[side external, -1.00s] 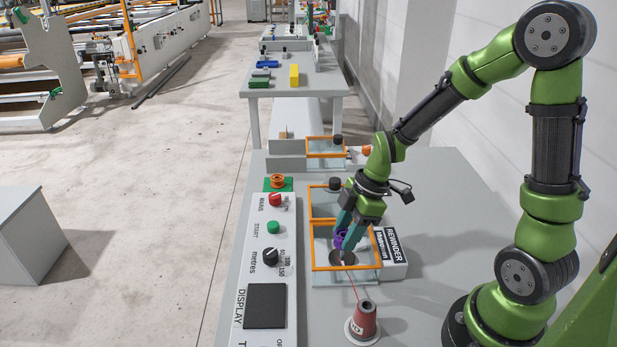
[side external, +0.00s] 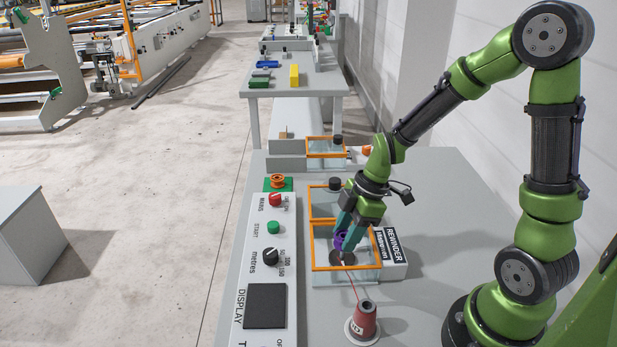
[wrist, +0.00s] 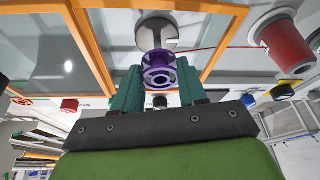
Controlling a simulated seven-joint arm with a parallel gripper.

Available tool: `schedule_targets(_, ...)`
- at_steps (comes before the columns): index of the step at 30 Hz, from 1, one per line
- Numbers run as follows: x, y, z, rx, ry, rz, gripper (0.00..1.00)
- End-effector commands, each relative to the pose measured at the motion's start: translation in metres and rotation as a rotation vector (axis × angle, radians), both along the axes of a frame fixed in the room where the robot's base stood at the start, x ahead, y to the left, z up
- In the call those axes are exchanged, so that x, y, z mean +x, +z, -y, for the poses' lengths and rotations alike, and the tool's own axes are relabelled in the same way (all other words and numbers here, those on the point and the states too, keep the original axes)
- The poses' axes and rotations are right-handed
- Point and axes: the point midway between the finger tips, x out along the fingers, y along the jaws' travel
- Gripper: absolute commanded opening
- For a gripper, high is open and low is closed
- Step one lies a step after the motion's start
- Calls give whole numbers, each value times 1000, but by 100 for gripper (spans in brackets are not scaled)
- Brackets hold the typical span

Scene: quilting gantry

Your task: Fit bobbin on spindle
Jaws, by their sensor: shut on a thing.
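A purple bobbin (side external: 341,240) is between the fingers of my gripper (side external: 345,232), which is shut on it. In the wrist view the bobbin (wrist: 159,72) sits between the two teal fingertips of my gripper (wrist: 157,84). The round grey spindle mount (wrist: 157,34) is just beyond the bobbin, inside an orange-framed clear enclosure (side external: 315,269). The spindle's tip is hidden by the bobbin, so I cannot tell whether the bobbin is around it.
A red thread cone (side external: 364,318) stands in front, its thread running to the spindle area. A control panel (side external: 265,305) with knobs and buttons lies to the left. The rewinder box (side external: 393,262) is right of the enclosure. An orange bobbin (side external: 277,181) sits on a green block.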

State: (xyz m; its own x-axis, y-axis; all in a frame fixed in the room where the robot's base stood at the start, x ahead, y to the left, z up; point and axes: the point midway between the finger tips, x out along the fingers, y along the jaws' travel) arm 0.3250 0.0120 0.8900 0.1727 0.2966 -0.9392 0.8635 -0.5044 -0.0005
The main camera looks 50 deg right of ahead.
Motion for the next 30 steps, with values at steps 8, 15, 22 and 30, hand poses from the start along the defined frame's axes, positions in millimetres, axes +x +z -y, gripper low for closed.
schedule_targets(8, 0, -7, 0, 0, -1, 0, 5)
schedule_targets(15, 0, -13, 0, 0, 0, 0, 5)
schedule_targets(22, 0, -19, 0, 0, -1, 0, 5)
schedule_targets(30, 0, -26, 0, 0, 0, 0, 5)
